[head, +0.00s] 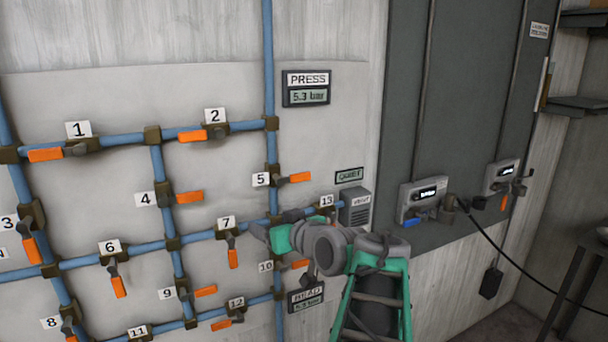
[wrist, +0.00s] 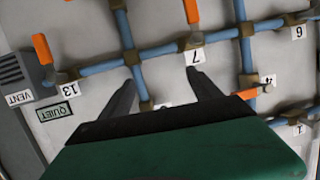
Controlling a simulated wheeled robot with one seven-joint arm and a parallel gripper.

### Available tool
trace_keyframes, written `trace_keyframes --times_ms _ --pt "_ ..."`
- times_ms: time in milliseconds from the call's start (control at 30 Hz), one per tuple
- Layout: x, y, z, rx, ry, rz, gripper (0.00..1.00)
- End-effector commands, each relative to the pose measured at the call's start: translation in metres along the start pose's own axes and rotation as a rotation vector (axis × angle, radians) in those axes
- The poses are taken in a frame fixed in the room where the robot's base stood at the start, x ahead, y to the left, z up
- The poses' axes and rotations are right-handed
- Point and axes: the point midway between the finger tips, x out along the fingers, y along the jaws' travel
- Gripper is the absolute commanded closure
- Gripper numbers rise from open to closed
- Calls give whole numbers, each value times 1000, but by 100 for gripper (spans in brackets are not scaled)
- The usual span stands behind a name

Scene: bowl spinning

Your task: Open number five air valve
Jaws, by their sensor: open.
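Number five valve (head: 277,178) sits on the right-hand vertical blue pipe, beside its white "5" label (head: 261,180). Its orange handle (head: 299,177) points right, across the pipe. My teal gripper (head: 273,223) is below this valve, in front of the pipe junction between labels 7 and 13. The wrist view is turned over; there the open dark fingers (wrist: 162,82) straddle a blue pipe (wrist: 141,86) with nothing held. A partly hidden white label (wrist: 161,106) shows between them, its number unreadable. Valve five's handle is not visible there.
Valve 7 (head: 232,250) and valve 10 (head: 298,264) are close to my gripper. The vent box (head: 356,208) and QUIET sign (head: 349,175) are to its right. The PRESS display (head: 306,89) reads 5.3 bar.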

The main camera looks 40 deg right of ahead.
Motion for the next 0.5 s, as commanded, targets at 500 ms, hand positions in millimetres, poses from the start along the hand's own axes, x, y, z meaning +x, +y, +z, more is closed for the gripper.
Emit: trace_keyframes --times_ms 500 --pt "-21 93 -86 -14 292 113 27"
